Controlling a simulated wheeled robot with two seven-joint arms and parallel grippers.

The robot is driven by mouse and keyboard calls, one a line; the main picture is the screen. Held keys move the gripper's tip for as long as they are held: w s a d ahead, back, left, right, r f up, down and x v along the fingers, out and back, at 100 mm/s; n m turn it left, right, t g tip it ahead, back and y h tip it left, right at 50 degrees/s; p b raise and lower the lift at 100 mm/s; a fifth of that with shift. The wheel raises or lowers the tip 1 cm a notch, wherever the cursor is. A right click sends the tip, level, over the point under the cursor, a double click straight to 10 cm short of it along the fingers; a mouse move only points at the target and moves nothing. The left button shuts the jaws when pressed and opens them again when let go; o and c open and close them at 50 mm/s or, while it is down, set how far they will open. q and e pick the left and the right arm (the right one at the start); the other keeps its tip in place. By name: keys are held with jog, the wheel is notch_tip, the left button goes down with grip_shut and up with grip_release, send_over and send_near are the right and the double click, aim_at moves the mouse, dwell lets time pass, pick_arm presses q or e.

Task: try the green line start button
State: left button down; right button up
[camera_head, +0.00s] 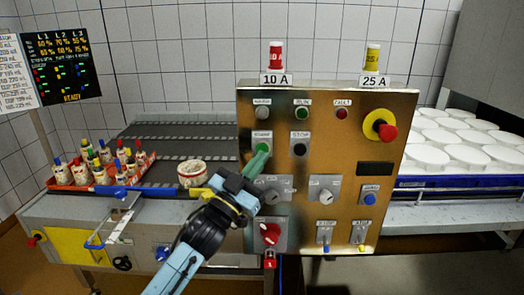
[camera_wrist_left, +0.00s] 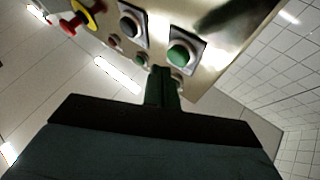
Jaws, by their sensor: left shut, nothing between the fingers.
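The green start button (camera_head: 261,147) sits on the left of the brass-coloured control panel (camera_head: 345,147), under a small label. It also shows in the left wrist view (camera_wrist_left: 181,54), on a pale square plate. My left gripper (camera_head: 260,156) is shut and empty, its green fingers pointing up at the button. In the head view the fingertips overlap the button's lower edge. In the left wrist view the fingertips (camera_wrist_left: 161,72) lie just below and left of the button; I cannot tell whether they touch. My right gripper is in neither view.
A black stop button (camera_head: 300,150) is right of the green one. A red emergency knob (camera_head: 388,132) stands on a yellow base. Rotary switches (camera_head: 324,195) sit lower. A conveyor (camera_head: 150,135) with a pot (camera_head: 192,172) is left; white moulds (camera_head: 450,138) are right.

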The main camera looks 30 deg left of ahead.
pick_arm(q)
jog(key=shift+w+a, duration=0.25)
jog(key=shift+w, duration=0.1)
jog(key=shift+w+a, duration=0.25)
jog(key=shift+w, duration=0.15)
dwell(1.0)
dwell(0.3)
jog(key=shift+s+d+p, duration=0.5)
jog(key=shift+s, duration=0.25)
jog(key=s+d, duration=0.1)
jog(key=s+p, duration=0.1)
jog(key=s, duration=0.1)
jog(key=s+d, duration=0.1)
jog(key=shift+s+d+p, duration=0.15)
jog(key=shift+d+p, duration=0.15)
